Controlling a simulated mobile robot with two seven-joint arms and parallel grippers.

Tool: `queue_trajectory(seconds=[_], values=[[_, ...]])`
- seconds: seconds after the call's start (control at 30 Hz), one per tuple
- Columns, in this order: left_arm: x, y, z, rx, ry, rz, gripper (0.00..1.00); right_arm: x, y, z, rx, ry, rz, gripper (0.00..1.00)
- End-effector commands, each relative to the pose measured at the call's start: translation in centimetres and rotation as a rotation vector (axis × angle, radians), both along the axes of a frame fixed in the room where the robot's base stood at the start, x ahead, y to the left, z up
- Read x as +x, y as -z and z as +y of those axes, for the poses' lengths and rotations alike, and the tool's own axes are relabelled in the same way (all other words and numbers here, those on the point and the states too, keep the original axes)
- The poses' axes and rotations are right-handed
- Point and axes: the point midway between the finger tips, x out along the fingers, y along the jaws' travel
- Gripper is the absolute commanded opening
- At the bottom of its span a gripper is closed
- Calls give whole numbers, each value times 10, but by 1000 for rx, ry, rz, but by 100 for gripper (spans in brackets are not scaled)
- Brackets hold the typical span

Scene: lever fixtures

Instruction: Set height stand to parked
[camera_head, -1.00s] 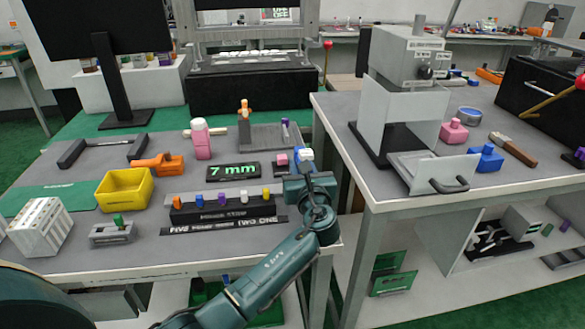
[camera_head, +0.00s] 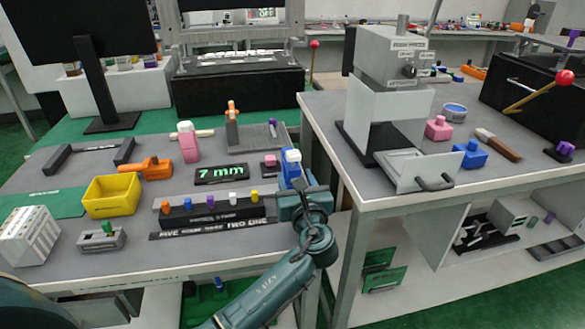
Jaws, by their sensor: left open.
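I take the height stand (camera_head: 258,142) to be the grey plate with an upright post and an orange piece (camera_head: 232,108) at the back right of the left bench. A black display (camera_head: 221,173) in front of it reads "7 mm". My left gripper (camera_head: 303,198) is open near the bench's right edge, in front of a blue and white piece (camera_head: 291,166). It partly covers that piece, and I cannot tell whether they touch.
A black strip (camera_head: 207,216) with several coloured knobs lies left of my gripper. A yellow bin (camera_head: 110,197), an orange tool (camera_head: 148,168) and a pink bottle (camera_head: 188,142) stand further left. A grey press (camera_head: 388,95) stands on the right bench.

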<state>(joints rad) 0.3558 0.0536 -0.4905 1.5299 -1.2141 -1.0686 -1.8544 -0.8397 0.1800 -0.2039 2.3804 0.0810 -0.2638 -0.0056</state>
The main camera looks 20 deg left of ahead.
Motion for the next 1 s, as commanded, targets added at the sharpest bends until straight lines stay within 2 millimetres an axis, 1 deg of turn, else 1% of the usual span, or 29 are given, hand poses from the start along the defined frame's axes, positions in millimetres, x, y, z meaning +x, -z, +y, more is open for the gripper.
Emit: queue_trajectory(seconds=[0.03, 0.2, 0.3, 0.4, 0.6, 1.0], values=[[-12, -1, -7, -2, 2, 2, 47, 0, -1, 1, 1, -4, 5, 0], [-43, 0, -26, -2, 2, 2, 47, 2, 4, 4, 1, -11, 23, 0], [-56, 0, -35, -3, 2, 2, 47, 5, 4, 4, -1, -12, 22, 0], [-66, 0, -41, -1, 2, 0, 47, 6, 3, 5, -1, -13, 24, 0], [-72, 0, -44, -1, 1, 1, 47, 5, 5, 5, 0, -12, 31, 0], [-72, 0, -44, -1, 1, -1, 47, 6, 4, 4, 6, -4, 26, 0]])
